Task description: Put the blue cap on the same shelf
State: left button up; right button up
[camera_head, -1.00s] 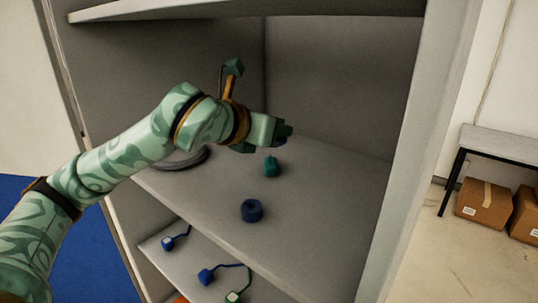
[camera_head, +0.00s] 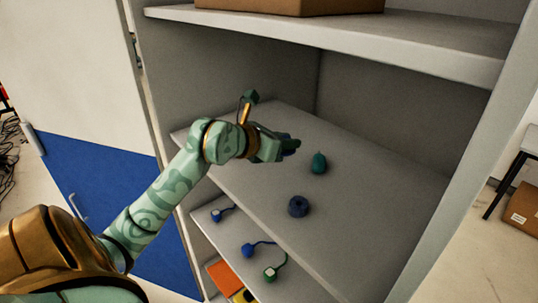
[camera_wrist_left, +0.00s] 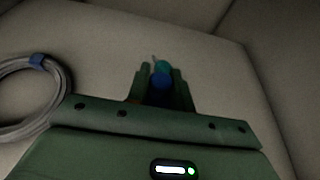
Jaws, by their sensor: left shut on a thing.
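My left gripper (camera_head: 288,146) is over the middle shelf (camera_head: 370,222) of the cabinet. It is shut on a blue thing that looks like the blue cap (camera_wrist_left: 160,87); in the head view only a dark bit shows at the fingertips. A small teal object (camera_head: 319,163) stands on that shelf, right of the gripper; it also shows just past the fingertips in the left wrist view (camera_wrist_left: 162,67). A dark blue ring-shaped object (camera_head: 298,206) lies on the shelf nearer its front edge. My right gripper is not in view.
A coiled grey cable (camera_wrist_left: 62,80) lies left of the gripper in the left wrist view. The lower shelf holds small blue and green corded items (camera_head: 250,249). A cardboard box (camera_head: 290,5) sits on the upper shelf. The middle shelf's right side is clear.

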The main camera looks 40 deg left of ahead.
pick_arm(q)
send_over(269, 173)
jog(key=f, duration=0.4)
jog(key=shift+d+f, duration=0.35)
jog(key=f, duration=0.3)
jog(key=shift+a+f+p, duration=0.15)
jog(key=shift+a+p, duration=0.15)
jog(key=shift+p, duration=0.05)
jog(key=shift+f, duration=0.25)
jog(key=o, duration=0.9)
jog(key=shift+f, duration=0.1)
jog(key=shift+o, duration=0.2)
